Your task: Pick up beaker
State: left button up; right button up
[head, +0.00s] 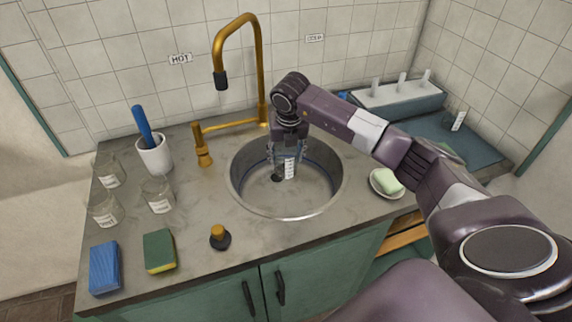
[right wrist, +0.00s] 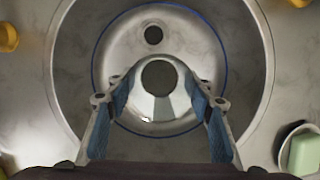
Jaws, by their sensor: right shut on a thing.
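A clear glass beaker (head: 290,168) with a white printed label is at the round metal sink (head: 240,190). My right gripper (head: 287,158) reaches down into the sink from above and is shut on this beaker. In the right wrist view, the beaker (right wrist: 158,106) shows from above with its round mouth facing up, between the blue finger pads of my right gripper (right wrist: 160,98). I cannot tell whether its base touches the sink floor. My left gripper is not in view.
Three more beakers (head: 157,194) and a white cup (head: 154,155) with a blue-handled item stand at left. A gold faucet (head: 260,70) rises behind the sink. Sponges (head: 159,251) lie front left; a soap dish (head: 384,190), mat (head: 450,140) and drying rack (head: 400,98) are right.

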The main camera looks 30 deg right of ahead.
notch_tip(320, 180, up, 8)
jog(key=b, duration=0.1)
jog(key=shift+r, duration=0.15)
dwell(0.5)
jog(key=shift+r, duration=0.1)
jog(key=shift+r+n+g+h+p, duration=0.25)
jog(key=shift+h+p, duration=0.3)
jog(key=shift+h, duration=0.7)
jog(key=shift+n+g+h+p, duration=0.15)
jog(key=shift+g+h+p, duration=0.3)
jog(key=shift+h, duration=0.8)
